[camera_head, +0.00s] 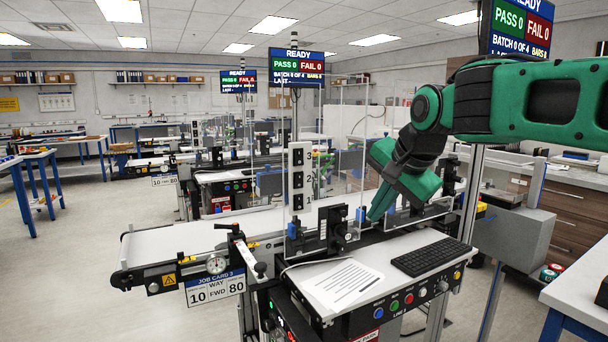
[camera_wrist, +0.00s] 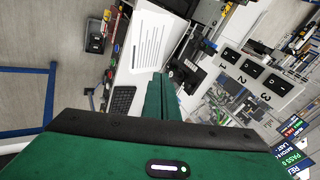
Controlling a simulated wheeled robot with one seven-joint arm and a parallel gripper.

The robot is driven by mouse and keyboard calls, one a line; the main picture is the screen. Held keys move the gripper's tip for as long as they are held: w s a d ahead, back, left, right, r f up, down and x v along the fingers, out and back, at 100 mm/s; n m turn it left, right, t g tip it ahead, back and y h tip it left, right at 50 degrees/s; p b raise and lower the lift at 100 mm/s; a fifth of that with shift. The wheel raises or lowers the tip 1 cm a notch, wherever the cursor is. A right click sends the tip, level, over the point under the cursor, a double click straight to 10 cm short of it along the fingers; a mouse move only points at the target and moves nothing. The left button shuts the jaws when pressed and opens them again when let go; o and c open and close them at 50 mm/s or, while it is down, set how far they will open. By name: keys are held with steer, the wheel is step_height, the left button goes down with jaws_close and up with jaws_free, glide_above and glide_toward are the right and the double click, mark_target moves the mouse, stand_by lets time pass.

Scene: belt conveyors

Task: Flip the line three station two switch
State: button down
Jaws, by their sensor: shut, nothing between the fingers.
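A white switch panel (camera_head: 291,168) stands upright on the near conveyor, which carries the card "JOB CARD 3" (camera_head: 214,286). It has three black rocker switches numbered 3, 2, 1 from top to bottom. The station two switch (camera_head: 298,180) is the middle one; it also shows in the wrist view (camera_wrist: 252,69). Which way it is set is too small to tell. My green gripper (camera_head: 374,213) is shut and empty, pointing down, to the right of the panel and apart from it. In the wrist view its fingers (camera_wrist: 164,88) are together, left of the panel.
Clear upright guards (camera_head: 350,130) stand along the belt between panel and gripper. A black device (camera_head: 333,228) sits in front. A keyboard (camera_head: 431,257) and a paper sheet (camera_head: 343,282) lie on the white shelf. The belt's left part (camera_head: 180,240) is bare.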

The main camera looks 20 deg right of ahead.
steer(key=w+a+r+m+t+y, duration=0.1)
steer(key=w+a+r+m+t, duration=0.1)
steer(key=w+a+r, duration=0.4)
step_height(320, 180, up, 5)
steer(key=shift+a+r+m+t+y, duration=0.1)
steer(key=shift+a+m+t+y, duration=0.2)
steer(key=shift+a, duration=0.8)
glide_toward(300, 178)
steer(key=s+d+f+x, duration=0.1)
steer(key=x, duration=0.4)
steer(key=shift+w+a+r, duration=0.25)
steer(key=shift+w+a, duration=0.3)
steer(key=shift+w, duration=0.15)
